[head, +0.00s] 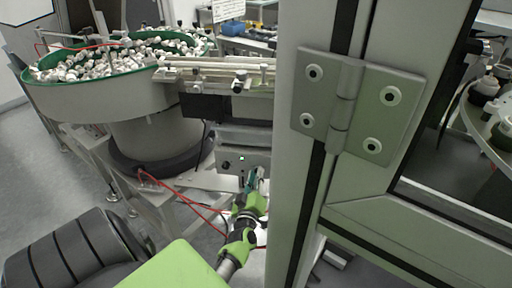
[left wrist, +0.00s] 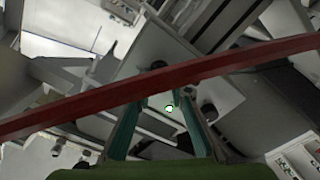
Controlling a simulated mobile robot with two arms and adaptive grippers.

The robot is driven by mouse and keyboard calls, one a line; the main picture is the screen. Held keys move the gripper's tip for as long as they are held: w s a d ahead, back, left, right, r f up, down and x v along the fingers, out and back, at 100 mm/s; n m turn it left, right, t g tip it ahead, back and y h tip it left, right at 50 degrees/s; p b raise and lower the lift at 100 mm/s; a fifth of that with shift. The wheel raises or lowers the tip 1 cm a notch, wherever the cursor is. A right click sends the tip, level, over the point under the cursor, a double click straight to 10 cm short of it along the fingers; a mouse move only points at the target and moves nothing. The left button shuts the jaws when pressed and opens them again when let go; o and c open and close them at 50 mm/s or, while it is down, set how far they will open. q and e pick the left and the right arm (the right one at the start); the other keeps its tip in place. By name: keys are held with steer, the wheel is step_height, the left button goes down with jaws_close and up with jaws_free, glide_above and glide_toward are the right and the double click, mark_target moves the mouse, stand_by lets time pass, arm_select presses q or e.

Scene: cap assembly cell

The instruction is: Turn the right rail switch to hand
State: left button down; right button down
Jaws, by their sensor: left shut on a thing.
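The rail control box (head: 232,161) is a pale box under the rail, with a dark knob (head: 226,165) on the left of its face and a small lit lamp (head: 241,158). My left gripper (head: 253,178), green and black with teal fingers, reaches up to the right part of this face. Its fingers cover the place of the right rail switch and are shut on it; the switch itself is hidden. My right gripper is not in view.
A red cable (left wrist: 230,62) crosses the left wrist view in front of the fingers. A thick frame post (head: 300,180) with a hinge (head: 345,105) stands just right of my left gripper. A bowl feeder (head: 100,95) full of caps stands at left.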

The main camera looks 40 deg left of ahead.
arm_select(q)
steer(key=shift+n, duration=0.5)
steer(key=c, duration=1.9)
jaws_free()
steer(key=v, duration=1.2)
steer(key=shift+f, duration=0.1)
